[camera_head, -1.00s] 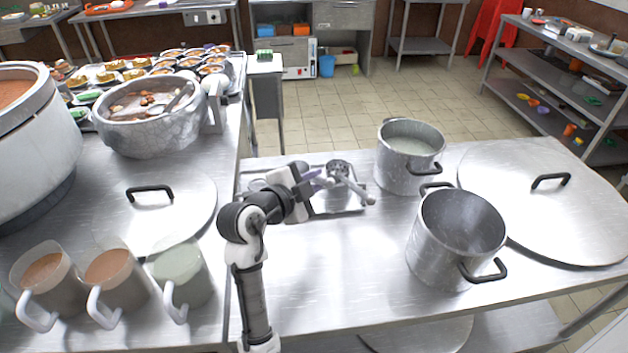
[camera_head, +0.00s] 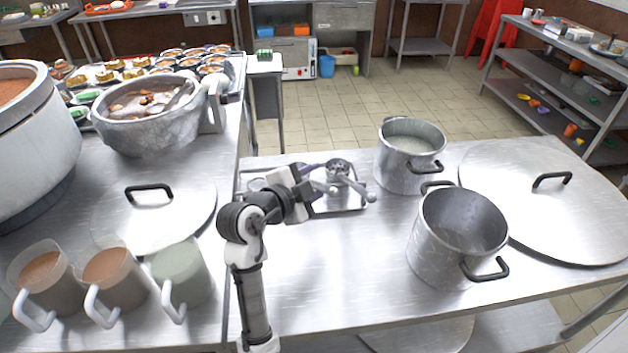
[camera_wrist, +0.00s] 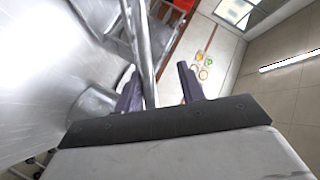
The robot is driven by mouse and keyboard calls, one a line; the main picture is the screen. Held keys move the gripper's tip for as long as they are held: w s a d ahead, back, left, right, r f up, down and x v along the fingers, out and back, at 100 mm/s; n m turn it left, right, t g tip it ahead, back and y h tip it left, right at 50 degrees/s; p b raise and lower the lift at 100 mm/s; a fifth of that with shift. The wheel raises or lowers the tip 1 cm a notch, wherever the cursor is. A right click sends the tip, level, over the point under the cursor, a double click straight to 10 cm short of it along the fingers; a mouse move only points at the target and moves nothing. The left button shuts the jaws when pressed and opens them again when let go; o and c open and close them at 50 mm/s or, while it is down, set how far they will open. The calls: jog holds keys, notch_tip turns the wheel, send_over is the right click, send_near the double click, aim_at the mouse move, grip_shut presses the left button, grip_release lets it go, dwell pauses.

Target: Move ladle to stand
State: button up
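My gripper (camera_head: 316,178) is low over the near worktable, beside a small metal tray (camera_head: 350,209). The wrist view shows its two dark fingers (camera_wrist: 160,88) apart, with a long metal rod (camera_wrist: 146,50), seemingly the ladle's handle, passing between them. The rod lies closer to the left finger, with a gap to the right one. In the head view, light grey handles with rounded ends (camera_head: 358,186) show at the tray, next to a small round metal piece (camera_head: 338,168). Which part is the stand I cannot tell; my gripper partly hides this area.
An open empty pot (camera_head: 458,235) and a pot of pale liquid (camera_head: 409,150) stand to the right. A large lid (camera_head: 540,205) lies at far right. Left are another lid (camera_head: 150,215), several filled jugs (camera_head: 115,285) and a soup pot (camera_head: 150,125). The table's front middle is clear.

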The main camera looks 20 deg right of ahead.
jog(key=b+v, duration=0.3)
jog(key=v, duration=1)
jog(key=shift+s+a+b, duration=0.3)
jog(key=shift+b, duration=0.1)
jog(key=shift+w+r, duration=0.1)
jog(key=shift+r, duration=0.05)
